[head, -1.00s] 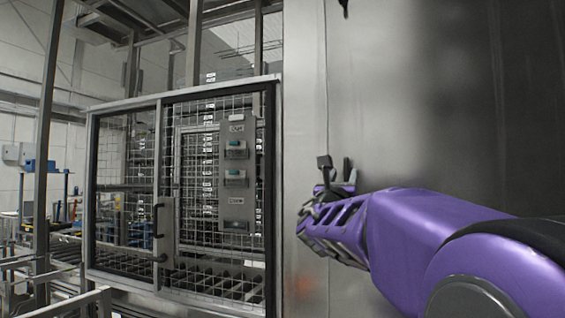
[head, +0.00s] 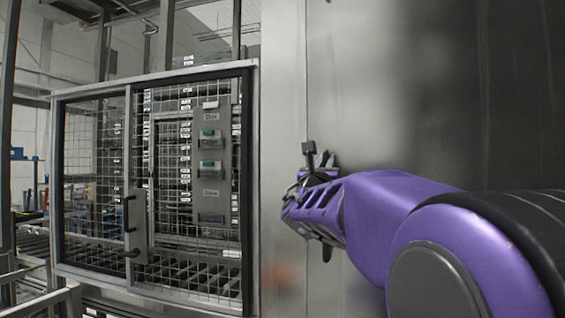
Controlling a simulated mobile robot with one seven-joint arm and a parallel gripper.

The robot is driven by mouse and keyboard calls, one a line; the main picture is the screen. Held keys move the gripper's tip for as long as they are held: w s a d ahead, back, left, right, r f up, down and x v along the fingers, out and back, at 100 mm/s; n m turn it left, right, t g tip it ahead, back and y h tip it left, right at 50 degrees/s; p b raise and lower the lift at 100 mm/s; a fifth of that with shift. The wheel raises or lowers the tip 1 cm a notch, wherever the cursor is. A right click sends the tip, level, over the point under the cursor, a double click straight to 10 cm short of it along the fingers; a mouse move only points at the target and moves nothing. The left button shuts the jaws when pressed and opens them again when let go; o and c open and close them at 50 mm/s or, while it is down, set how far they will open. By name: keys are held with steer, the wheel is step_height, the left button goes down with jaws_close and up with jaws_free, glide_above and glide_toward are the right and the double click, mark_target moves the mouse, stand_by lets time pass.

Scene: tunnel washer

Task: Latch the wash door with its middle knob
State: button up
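The wash door is the tall, smooth metal panel (head: 430,90) filling the right of the head view. A dark middle knob (head: 308,147) shows near the door's left edge, just above my gripper (head: 314,165). My gripper is at the end of my purple arm, which reaches in from the right. It is right at the knob, but I cannot tell whether it touches it. The fingers are mostly hidden by the wrist, so their opening does not show. A small dark shape below the wrist is unclear.
A mesh guard cage (head: 155,190) stands to the left. It has a black-handled gate (head: 130,228) and a grey control panel (head: 211,165) with green parts. A metal rail (head: 45,300) is at the lower left. My arm covers the lower right.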

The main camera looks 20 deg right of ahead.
jaws_close()
steer(key=shift+f+m+b, duration=0.1)
steer(key=shift+m+b, duration=0.2)
steer(key=shift+m, duration=0.1)
steer(key=m+g+h+b, duration=0.1)
steer(key=m+b, duration=0.1)
steer(key=m, duration=0.1)
steer(key=shift+f+m+h, duration=0.1)
steer(key=shift+m+h, duration=0.3)
steer(key=m+g, duration=0.1)
steer(key=m, duration=0.1)
steer(key=m+g+h+b, duration=0.1)
steer(key=m, duration=0.2)
steer(key=m+g+b, duration=0.1)
steer(key=m+g, duration=0.1)
steer(key=shift+s+d+m+h, duration=0.15)
steer(key=shift+d+m+h, duration=0.15)
steer(key=shift+h, duration=0.1)
steer(key=shift+s+d+f+m+g+y, duration=0.15)
steer(key=shift+m+g, duration=0.5)
steer(key=shift+m, duration=1.05)
steer(key=shift+w+a+f+m+g+y, duration=0.1)
steer(key=shift+m+g+y, duration=0.35)
steer(key=shift+m, duration=1.25)
steer(key=shift+s+d+f+m+g, duration=0.1)
steer(key=shift+m+g, duration=0.7)
steer(key=shift+m, duration=0.9)
